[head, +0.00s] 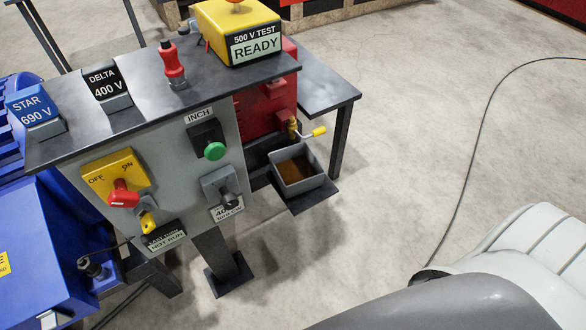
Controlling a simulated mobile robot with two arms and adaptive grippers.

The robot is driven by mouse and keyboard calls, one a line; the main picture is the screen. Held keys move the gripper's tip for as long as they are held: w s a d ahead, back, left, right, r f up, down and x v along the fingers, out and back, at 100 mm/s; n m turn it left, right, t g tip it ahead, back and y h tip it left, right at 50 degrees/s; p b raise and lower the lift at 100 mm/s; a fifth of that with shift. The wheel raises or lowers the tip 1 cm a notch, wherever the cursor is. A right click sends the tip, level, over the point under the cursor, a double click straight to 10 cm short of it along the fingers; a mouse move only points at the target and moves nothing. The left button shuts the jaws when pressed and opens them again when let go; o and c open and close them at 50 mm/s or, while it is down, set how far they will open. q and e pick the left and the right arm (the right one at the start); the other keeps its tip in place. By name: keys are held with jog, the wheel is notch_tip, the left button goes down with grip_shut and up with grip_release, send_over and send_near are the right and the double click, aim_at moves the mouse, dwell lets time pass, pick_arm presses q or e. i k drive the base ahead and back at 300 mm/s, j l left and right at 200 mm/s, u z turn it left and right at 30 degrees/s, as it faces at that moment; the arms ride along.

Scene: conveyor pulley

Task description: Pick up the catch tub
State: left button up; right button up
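The catch tub (317,181) is a small grey open box with brown contents. It sits upright on a dark low plate (318,198), below a brass tap with a yellow handle (318,131) on the red housing (268,100). The tub's inside and front walls show from above. Neither of my grippers is in the head view.
A grey control panel (178,190) under a dark shelf (150,95) stands left of the tub. A yellow tester (225,22) sits on the shelf. A blue machine (35,240) is at the left. A black cable (470,170) crosses the otherwise clear floor at the right.

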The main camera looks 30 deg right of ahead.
aim_at(297, 170)
jog(key=i+l+z, duration=0.2)
jog(key=l+z, duration=0.2)
jog(key=i+l+z, duration=0.65)
jog(key=l+z, duration=0.15)
jog(key=i+l+z, duration=0.5)
jog(key=i, duration=0.45)
jog(key=i+l+z, duration=0.15)
jog(key=i, duration=0.4)
jog(key=i+u, duration=0.2)
jog(key=u, duration=0.25)
jog(key=i+l+u, duration=0.1)
jog(key=u, duration=0.3)
jog(key=i+l+u, duration=0.2)
jog(key=u, duration=0.25)
jog(key=i+l+u, duration=0.2)
jog(key=u, duration=0.2)
